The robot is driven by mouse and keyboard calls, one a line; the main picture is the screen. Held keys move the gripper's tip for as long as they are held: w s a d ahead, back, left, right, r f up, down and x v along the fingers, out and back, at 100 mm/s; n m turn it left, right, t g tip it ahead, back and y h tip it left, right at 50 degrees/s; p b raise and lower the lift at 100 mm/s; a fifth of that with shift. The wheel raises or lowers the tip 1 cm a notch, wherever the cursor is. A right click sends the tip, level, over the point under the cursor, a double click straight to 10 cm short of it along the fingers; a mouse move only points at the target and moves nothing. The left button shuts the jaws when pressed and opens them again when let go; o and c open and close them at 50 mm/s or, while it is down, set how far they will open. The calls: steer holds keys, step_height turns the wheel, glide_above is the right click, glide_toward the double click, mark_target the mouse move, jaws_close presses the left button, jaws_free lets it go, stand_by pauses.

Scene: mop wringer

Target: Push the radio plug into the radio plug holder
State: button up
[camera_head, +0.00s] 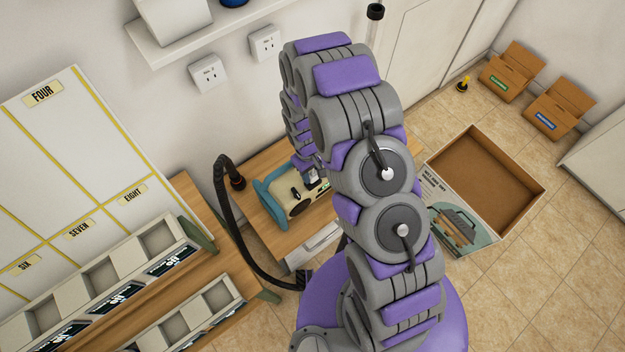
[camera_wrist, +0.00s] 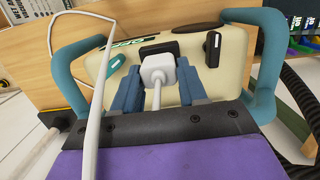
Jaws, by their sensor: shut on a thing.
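The white radio plug (camera_wrist: 158,72) is between the blue fingers of my gripper (camera_wrist: 159,88), which is shut on it in the wrist view. Its white stem points back toward my wrist. Beyond the plug is the cream radio (camera_wrist: 100,68), with teal side bars and black parts on its face. A dark piece (camera_wrist: 160,48) shows just behind the plug; I cannot tell whether it is the plug holder or whether the plug touches it. In the head view the radio (camera_head: 312,207) is on the wooden table, with my gripper (camera_head: 312,177) over it, partly hidden by my arm.
A white cable (camera_wrist: 101,85) loops past the left side of my gripper. A black hose (camera_head: 221,200) curves left of the radio. Two wall sockets (camera_head: 208,73) (camera_head: 265,43) are above the table. An open cardboard box (camera_head: 487,180) lies on the floor at right.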

steer(key=shift+f, duration=0.95)
stand_by(0.6)
steer(key=o, duration=1.1)
steer(key=shift+r, duration=0.1)
steer(key=r, duration=0.5)
steer(key=w+a+r+p, duration=0.1)
steer(key=r, duration=0.5)
steer(key=w+r, duration=0.1)
steer(key=r, duration=0.5)
steer(key=shift+w+a, duration=0.1)
steer(key=shift+a, duration=0.2)
